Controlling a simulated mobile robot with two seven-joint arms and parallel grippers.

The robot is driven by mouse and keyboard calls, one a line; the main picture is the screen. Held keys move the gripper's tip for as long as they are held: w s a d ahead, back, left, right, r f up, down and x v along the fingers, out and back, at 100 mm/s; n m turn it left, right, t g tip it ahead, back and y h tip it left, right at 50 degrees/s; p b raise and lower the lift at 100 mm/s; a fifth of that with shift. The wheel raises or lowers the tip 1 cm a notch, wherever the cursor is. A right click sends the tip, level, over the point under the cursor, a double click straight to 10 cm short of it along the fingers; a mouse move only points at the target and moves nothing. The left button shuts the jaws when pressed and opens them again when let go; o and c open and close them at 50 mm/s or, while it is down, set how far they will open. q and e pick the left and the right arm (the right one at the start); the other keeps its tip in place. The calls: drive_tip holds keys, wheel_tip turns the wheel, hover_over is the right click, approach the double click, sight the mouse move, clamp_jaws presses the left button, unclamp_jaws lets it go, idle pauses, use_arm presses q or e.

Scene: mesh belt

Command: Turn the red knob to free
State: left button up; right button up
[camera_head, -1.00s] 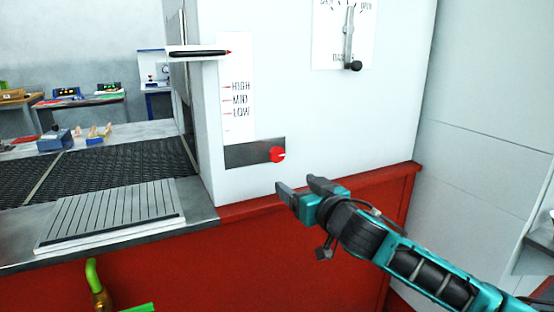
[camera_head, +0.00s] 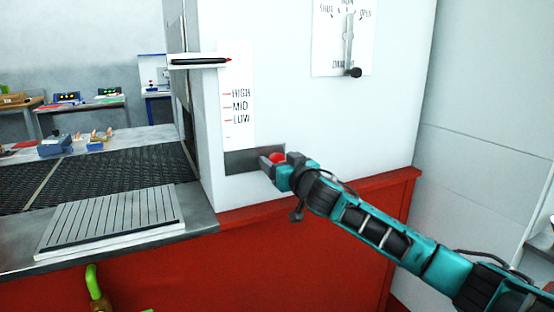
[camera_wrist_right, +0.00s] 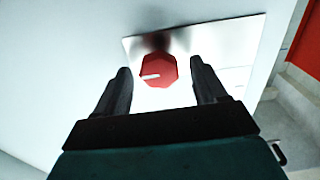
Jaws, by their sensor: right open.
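The red knob (camera_head: 277,158) sits on a dark metal plate (camera_head: 238,162) low on the white machine wall. In the right wrist view the knob (camera_wrist_right: 159,70) is an octagonal red cap with a white pointer line toward the left, on a shiny plate (camera_wrist_right: 235,50). My right gripper (camera_head: 278,160) is open, its two fingers on either side of the knob in the head view. In the wrist view my right gripper (camera_wrist_right: 160,80) shows the knob between and slightly beyond its fingertips; contact cannot be told. My left gripper is not in view.
A HIGH/MID/LOW scale (camera_head: 240,105) with a black pointer bar (camera_head: 200,61) is above the knob. A lever (camera_head: 350,50) on a marked plate is at upper right. A mesh belt (camera_head: 110,170) and ribbed plate (camera_head: 110,218) lie left. A red ledge (camera_head: 390,180) runs below.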

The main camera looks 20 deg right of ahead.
drive_tip(key=shift+w, duration=0.85)
drive_tip(key=shift+c, duration=0.2)
drive_tip(key=c, duration=1)
drive_tip(key=shift+o, duration=0.2)
